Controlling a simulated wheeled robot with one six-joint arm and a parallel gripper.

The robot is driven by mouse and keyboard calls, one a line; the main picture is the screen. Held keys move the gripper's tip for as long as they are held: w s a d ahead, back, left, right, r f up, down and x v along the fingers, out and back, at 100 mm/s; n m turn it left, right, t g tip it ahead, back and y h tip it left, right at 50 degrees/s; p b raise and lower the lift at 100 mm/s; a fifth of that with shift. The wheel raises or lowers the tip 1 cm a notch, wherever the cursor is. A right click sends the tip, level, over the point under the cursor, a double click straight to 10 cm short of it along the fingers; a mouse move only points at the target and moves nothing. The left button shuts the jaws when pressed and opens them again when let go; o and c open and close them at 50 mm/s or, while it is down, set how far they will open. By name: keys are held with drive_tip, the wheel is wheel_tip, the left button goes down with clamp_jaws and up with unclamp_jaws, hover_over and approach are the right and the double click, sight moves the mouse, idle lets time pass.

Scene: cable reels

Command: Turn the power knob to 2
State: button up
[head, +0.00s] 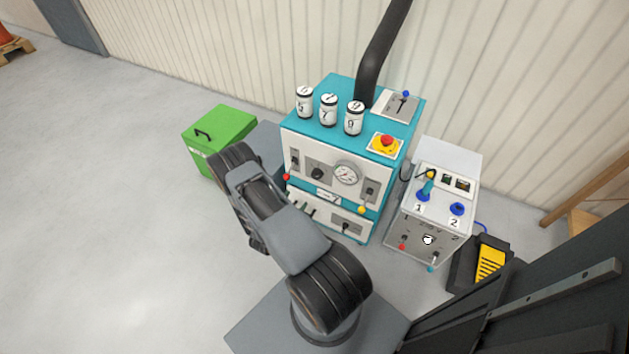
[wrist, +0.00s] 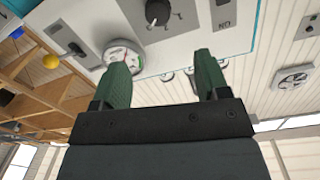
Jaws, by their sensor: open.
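A black knob (head: 317,174) sits on the pale front panel of a teal machine, left of a round dial gauge (head: 346,173). In the wrist view the black knob (wrist: 158,12) is at the top edge, with small marks beside it too small to read; its setting is unclear. The gauge (wrist: 123,56) shows behind the left finger. My gripper (wrist: 162,72) is open and empty, its green fingers apart and clear of the knob. In the head view my arm hides the gripper. A white knob (head: 428,239) is on the grey box at right, between small marks.
The teal machine (head: 335,133) carries white numbered cylinders, a red stop button (head: 387,142) and a blue-tipped lever (head: 405,94). Left stands a green box (head: 219,137). Right are the grey box (head: 450,160) and a yellow-black pedal (head: 490,262). Floor at left is clear.

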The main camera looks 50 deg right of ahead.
sight(315, 177)
drive_tip(key=x, duration=0.9)
drive_tip(key=b+x, duration=0.1)
drive_tip(key=x, duration=0.3)
drive_tip(key=shift+s+d, duration=0.25)
drive_tip(key=shift+d, duration=0.05)
drive_tip(key=shift+c, duration=0.2)
drive_tip(key=c, duration=0.9)
drive_tip(key=n+b, duration=0.2)
drive_tip(key=n, duration=0.2)
drive_tip(key=shift+f, duration=0.15)
drive_tip(key=n+b, duration=0.1)
drive_tip(key=n, duration=0.4)
drive_tip(key=shift+n+h+b, duration=0.3)
drive_tip(key=shift+n+b, duration=0.05)
drive_tip(key=shift+n, duration=0.05)
